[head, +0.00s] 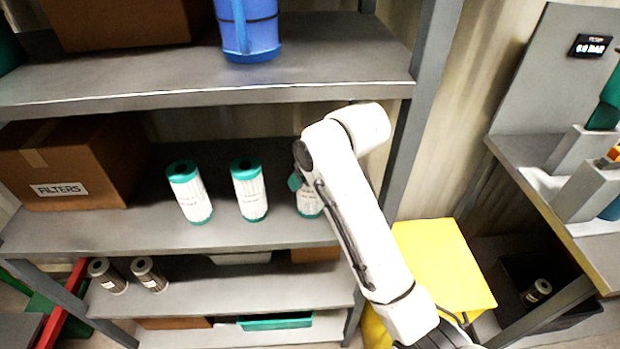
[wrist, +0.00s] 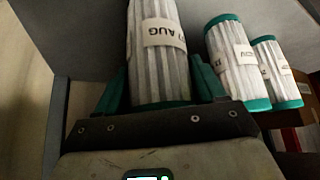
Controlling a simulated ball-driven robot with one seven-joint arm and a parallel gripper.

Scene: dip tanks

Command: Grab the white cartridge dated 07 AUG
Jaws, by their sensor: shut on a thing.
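In the wrist view, a white pleated cartridge (wrist: 160,65) stands between the green fingers of my gripper (wrist: 160,92). Its label band reads "AUG", with the digits before it only partly visible. My gripper is shut on this cartridge. In the head view, the same cartridge (head: 308,203) is at the right end of the middle shelf, partly hidden behind my arm. Two other white cartridges with green caps stand to its left, the nearer one (head: 249,190) and the farther one (head: 190,192). Both also show at the right in the wrist view (wrist: 237,62) (wrist: 276,72).
A cardboard box marked FILTERS (head: 62,165) fills the left of the middle shelf (head: 150,235). The upper shelf (head: 330,60) lies above, with a blue housing (head: 248,30). A grey post (head: 412,130) stands right of my arm. Two dark cartridges (head: 108,276) stand on the lower shelf.

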